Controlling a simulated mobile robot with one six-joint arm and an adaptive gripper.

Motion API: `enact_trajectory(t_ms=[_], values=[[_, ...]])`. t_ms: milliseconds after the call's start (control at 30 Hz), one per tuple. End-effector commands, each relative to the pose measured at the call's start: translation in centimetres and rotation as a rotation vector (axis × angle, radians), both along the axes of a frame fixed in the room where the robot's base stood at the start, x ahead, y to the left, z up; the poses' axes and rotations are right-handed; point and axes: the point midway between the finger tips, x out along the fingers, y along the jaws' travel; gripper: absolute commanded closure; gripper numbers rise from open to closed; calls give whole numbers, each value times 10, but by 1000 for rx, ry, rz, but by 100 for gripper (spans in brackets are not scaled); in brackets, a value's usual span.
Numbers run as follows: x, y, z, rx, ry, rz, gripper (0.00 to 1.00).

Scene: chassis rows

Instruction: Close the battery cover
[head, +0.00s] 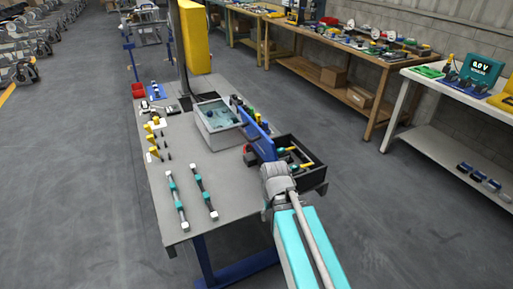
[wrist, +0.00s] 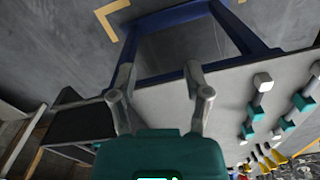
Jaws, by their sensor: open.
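I cannot pick out a battery cover for certain in either view. A grey box with a glassy, bluish top (head: 218,113) sits on the grey workbench (head: 190,150) in the head view. My gripper (wrist: 159,72) is open and empty in the wrist view, its two grey fingers apart over the bench's front edge and the dark floor. In the head view, my arm reaches in from the bottom to the bench's right side, beside a black tray (head: 316,178); its fingers do not show clearly there.
Two teal-and-white rods (head: 177,201) (head: 204,191) lie on the near left of the bench. A blue upright panel (head: 257,135) stands beside the box, with small tools near it. Yellow pieces line the bench's left edge. A white side table (head: 425,140) stands at right.

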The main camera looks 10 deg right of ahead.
Motion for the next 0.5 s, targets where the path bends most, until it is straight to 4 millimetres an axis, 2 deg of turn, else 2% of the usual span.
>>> enact_trajectory(t_ms=[33, 333, 500], values=[[0, 0, 0, 0, 0, 0, 43], [14, -1, -3, -78, 12, 28, 98], [38, -1, -6, -224, 31, 75, 100]])
